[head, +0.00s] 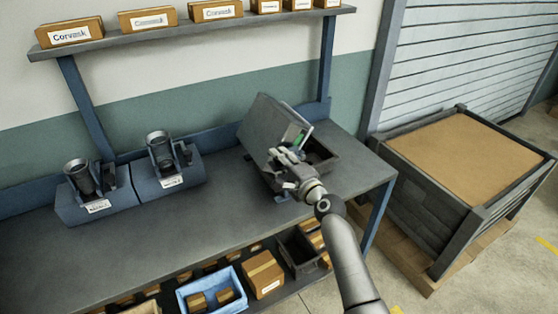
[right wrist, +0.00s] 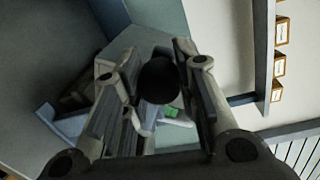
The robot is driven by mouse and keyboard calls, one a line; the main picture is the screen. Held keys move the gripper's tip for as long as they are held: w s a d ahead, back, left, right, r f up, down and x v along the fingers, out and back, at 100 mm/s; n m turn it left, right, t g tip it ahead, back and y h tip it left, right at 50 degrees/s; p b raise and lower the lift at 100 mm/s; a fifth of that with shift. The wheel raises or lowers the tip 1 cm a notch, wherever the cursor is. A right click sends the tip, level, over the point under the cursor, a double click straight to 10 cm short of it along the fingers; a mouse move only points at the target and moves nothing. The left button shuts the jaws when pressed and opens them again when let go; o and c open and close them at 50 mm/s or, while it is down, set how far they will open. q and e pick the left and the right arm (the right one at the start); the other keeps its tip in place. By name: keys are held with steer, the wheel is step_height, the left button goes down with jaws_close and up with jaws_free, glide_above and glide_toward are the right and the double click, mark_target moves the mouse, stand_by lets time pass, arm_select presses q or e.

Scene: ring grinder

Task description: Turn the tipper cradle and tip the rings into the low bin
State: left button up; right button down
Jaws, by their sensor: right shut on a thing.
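The grey tipper cradle (head: 268,122) stands tilted on the right part of the bench, with a small green patch (head: 299,138) on its right side. My right gripper (head: 286,160) is in front of it. In the right wrist view the fingers (right wrist: 155,95) are on either side of a dark round knob (right wrist: 158,80), and the gripper is shut on it. The dark low bin (head: 322,158) sits beside and below the cradle, partly hidden by my gripper and arm. No rings can be made out. My left gripper is not in view.
Two blue-grey stands with dark cylinders (head: 84,207) (head: 176,175) are on the bench (head: 203,226) to the left. A large crate (head: 420,197) stands right of the bench. Boxes line the shelf above (head: 200,37). The bench middle is clear.

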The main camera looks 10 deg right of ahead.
steer(key=c, duration=1.3)
jaws_free()
steer(key=shift+w+d+r, duration=0.1)
steer(key=shift+d+r, duration=0.1)
steer(key=shift+d, duration=0.1)
steer(key=shift+o, duration=1)
steer(key=shift+f, duration=0.15)
steer(key=shift+s, duration=0.25)
steer(key=v, duration=1.1)
steer(key=shift+s+d, duration=0.2)
steer(key=shift+s, duration=0.05)
